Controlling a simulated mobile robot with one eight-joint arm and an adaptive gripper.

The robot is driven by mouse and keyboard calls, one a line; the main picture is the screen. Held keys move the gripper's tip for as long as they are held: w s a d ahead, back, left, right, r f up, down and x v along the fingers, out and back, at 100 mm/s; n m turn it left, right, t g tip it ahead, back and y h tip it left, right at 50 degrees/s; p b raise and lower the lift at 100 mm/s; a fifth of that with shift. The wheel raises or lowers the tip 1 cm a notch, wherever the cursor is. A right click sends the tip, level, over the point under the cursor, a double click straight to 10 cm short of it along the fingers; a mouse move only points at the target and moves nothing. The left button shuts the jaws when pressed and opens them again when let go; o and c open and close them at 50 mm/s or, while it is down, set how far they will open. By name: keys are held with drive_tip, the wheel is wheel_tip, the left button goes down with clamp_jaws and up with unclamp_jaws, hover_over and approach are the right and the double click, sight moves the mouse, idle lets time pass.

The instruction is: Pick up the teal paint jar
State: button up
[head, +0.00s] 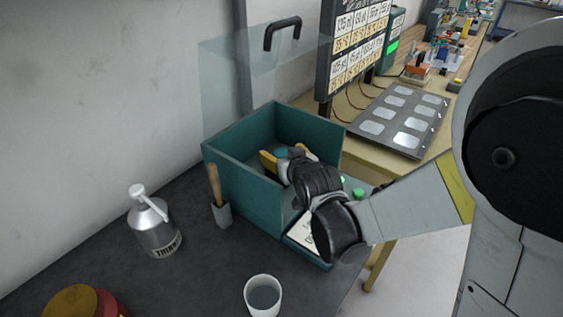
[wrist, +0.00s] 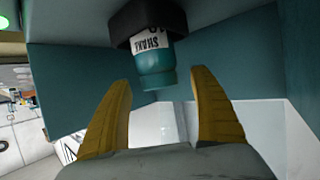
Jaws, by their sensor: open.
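The teal paint jar (wrist: 158,66) has a white label with dark lettering, upside down in the wrist view. One end of it sits in a black holder (wrist: 145,22). In the head view a bit of teal (head: 282,152), probably the jar, shows between my fingers inside the open teal box (head: 242,190). My gripper (head: 284,158) reaches into the box with its yellow fingers spread. In the wrist view my gripper (wrist: 162,82) is open and empty, with the jar ahead between the fingertips. I see no finger touching the jar.
Box walls stand close around my gripper. A clear raised panel with a black handle (head: 282,32) rises behind the box. A brush in a grey cup (head: 221,212), a silver thinner can (head: 155,228) and a white cup (head: 262,296) stand on the dark bench (head: 190,285).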

drive_tip(key=c, duration=1.5)
